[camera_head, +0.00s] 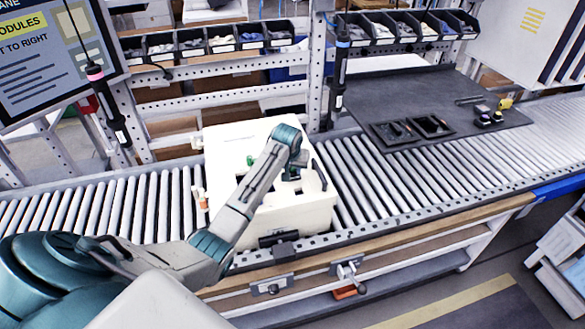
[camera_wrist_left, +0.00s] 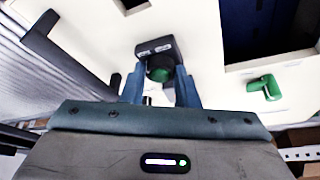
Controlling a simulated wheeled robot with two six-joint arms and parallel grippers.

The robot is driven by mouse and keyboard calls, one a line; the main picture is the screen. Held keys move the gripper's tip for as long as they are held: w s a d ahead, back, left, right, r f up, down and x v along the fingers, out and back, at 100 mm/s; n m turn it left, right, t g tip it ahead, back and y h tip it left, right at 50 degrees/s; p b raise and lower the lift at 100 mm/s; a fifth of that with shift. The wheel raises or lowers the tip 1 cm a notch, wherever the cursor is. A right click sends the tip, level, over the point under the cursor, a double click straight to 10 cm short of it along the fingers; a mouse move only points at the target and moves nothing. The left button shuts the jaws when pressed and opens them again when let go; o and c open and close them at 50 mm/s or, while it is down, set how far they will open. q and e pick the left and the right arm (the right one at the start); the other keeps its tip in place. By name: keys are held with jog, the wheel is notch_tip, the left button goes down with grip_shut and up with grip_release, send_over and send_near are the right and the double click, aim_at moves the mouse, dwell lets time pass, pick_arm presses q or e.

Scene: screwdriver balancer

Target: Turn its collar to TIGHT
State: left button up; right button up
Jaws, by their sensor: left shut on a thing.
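My left gripper (camera_head: 292,172) reaches over the top of a white box-shaped unit (camera_head: 230,140) on the roller conveyor. I cannot tell whether this knob is the collar. Two dark powered screwdrivers hang nearby: one with a pink band (camera_head: 107,103) at the left, one with a blue band (camera_head: 340,78) at the centre. My right gripper is not in view.
A green lever (camera_wrist_left: 266,87) and a dark opening (camera_wrist_left: 258,35) lie right of the knob in the wrist view. A black bar handle (camera_wrist_left: 60,52) is at the left. A dark mat (camera_head: 435,95) with trays is right of the unit. Rollers (camera_head: 95,205) are clear at left.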

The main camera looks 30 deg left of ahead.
pick_arm(q)
jog(key=shift+a+m+h, duration=0.1)
jog(key=shift+m+h, duration=0.3)
jog(key=shift+m, duration=0.5)
jog(key=m+h, duration=0.1)
jog(key=m, duration=0.1)
jog(key=shift+a+m, duration=0.1)
jog(key=shift+m, duration=0.2)
jog(key=m+h, duration=0.1)
jog(key=m, duration=0.3)
jog(key=shift+a+m+h, duration=0.2)
jog(key=shift+m+h, duration=0.1)
jog(key=shift+h, duration=0.1)
jog(key=m+h+b, duration=0.1)
jog(key=m, duration=0.1)
jog(key=shift+w+a+f+m, duration=0.1)
jog(key=shift+m, duration=0.2)
jog(key=m+g+b, duration=0.1)
jog(key=m+b, duration=0.1)
jog(key=shift+m+h, duration=0.3)
jog(key=shift+w+m+g+h+b, duration=0.15)
jog(key=shift+m+g+h+b, duration=0.35)
jog(key=shift+m+b, duration=0.7)
jog(key=shift+m, duration=0.4)
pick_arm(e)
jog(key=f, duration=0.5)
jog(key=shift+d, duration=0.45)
pick_arm(q)
jog(key=o, duration=1)
